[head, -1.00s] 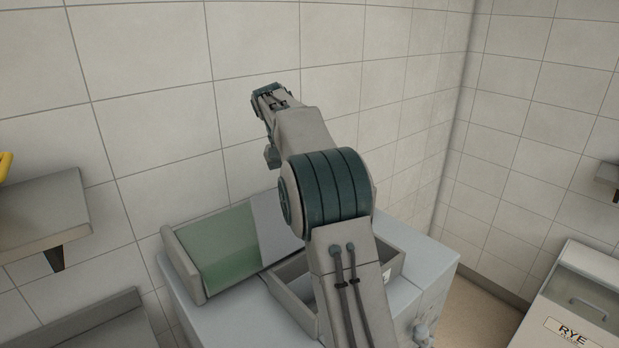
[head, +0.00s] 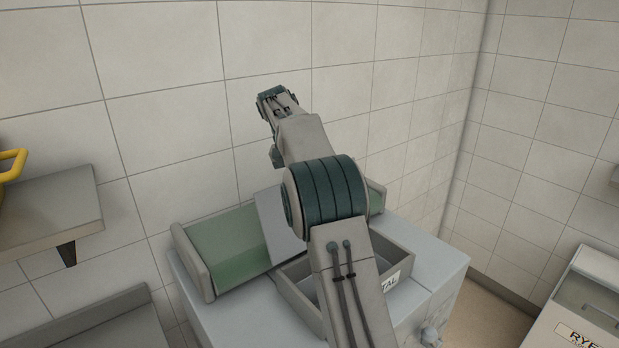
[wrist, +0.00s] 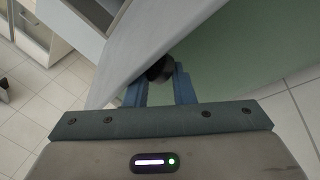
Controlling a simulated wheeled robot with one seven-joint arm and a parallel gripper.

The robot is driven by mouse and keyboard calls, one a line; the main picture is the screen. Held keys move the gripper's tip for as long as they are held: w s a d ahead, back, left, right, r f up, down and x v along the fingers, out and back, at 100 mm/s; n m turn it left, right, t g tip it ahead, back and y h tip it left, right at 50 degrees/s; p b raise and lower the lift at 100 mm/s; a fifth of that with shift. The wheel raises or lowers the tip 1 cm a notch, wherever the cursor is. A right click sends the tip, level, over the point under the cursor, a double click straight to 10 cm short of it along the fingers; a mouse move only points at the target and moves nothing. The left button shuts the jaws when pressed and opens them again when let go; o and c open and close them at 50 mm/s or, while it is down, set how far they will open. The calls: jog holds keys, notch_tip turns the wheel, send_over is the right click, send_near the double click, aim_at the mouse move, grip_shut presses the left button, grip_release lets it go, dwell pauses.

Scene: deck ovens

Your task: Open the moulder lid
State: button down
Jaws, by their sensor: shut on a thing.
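The moulder is a pale grey machine with rounded grey end cheeks (head: 192,262) and a green sloping surface (head: 225,245). A plain grey panel, which looks like the lid (head: 274,222), slopes across the middle of the green; my arm hides its right part. In the wrist view the panel is a pale slab (wrist: 150,35) with green beyond it. My gripper (wrist: 160,82) has its blue fingers shut on a dark round knob (wrist: 160,67) at the slab's edge. In the head view my arm hides the fingers and knob. I cannot tell how far the lid is raised.
An open grey tray (head: 300,305) with a partly hidden label sits in front of the panel, under my arm. A grey shelf (head: 50,215) with a yellow-handled thing stands left. A bin marked RYE (head: 580,300) is at lower right. A tiled wall closes the back.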

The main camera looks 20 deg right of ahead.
jog(key=c, duration=1.3)
grip_release()
jog(key=shift+w+a+f, duration=0.2)
jog(key=shift+a+f, duration=0.7)
jog(key=shift+f, duration=0.05)
jog(key=shift+c, duration=0.2)
jog(key=shift+o, duration=1.1)
jog(key=shift+w+a, duration=0.1)
jog(key=shift+a, duration=0.3)
jog(key=shift+d, duration=0.45)
jog(key=v, duration=0.8)
jog(key=shift+d+r, duration=0.25)
jog(key=shift+r, duration=0.25)
